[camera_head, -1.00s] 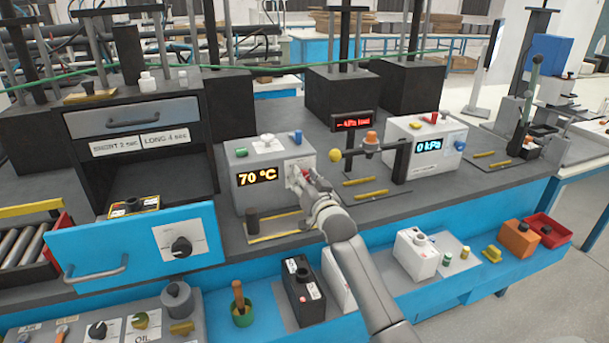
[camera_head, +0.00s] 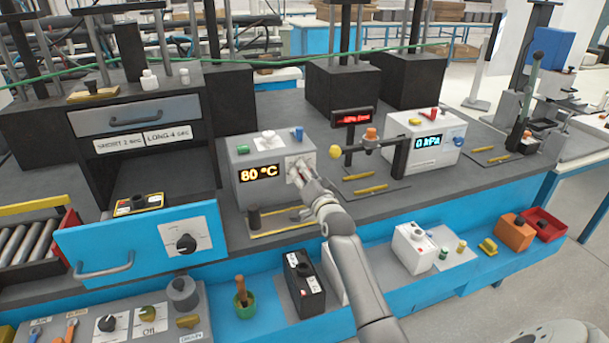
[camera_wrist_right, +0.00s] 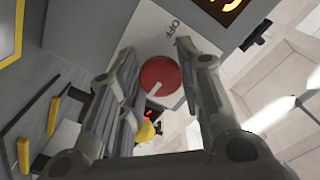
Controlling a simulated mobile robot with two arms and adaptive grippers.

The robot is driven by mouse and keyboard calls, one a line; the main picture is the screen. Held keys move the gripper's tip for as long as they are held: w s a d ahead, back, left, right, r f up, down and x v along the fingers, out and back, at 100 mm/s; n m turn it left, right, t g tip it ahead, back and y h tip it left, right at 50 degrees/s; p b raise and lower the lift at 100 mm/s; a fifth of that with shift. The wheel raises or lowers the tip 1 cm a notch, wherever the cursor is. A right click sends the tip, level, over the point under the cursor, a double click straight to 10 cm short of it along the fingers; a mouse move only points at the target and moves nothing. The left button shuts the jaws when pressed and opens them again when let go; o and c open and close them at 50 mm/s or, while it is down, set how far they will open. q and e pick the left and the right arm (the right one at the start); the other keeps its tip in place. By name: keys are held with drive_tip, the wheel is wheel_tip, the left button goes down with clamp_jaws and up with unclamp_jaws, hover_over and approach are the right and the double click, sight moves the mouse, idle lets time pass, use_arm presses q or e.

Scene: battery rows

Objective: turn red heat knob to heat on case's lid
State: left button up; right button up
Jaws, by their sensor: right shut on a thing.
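The red heat knob (camera_wrist_right: 160,74) sits on a pale plate (camera_wrist_right: 150,30) marked OFF. Its white pointer line points to the lower left in the wrist view, away from the OFF label. My right gripper (camera_wrist_right: 158,66) has its fingers on either side of the knob and is shut on it. In the head view my right gripper (camera_head: 299,174) reaches the right part of the front of the light grey heater case (camera_head: 243,202), and hides the knob. The case's display (camera_head: 260,173) reads 80 °C. My left gripper is not in view.
A white pressure unit (camera_head: 440,158) showing 0 kPa and a stand with an orange-topped fitting (camera_head: 370,138) are to the right. An open blue drawer (camera_head: 120,240) sticks out at left. A black battery (camera_head: 304,285) stands on the lower shelf.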

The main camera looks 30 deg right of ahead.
drive_tip(key=o, duration=1)
drive_tip(key=shift+s, duration=0.1)
drive_tip(key=v, duration=1.2)
drive_tip(key=shift+f, duration=0.1)
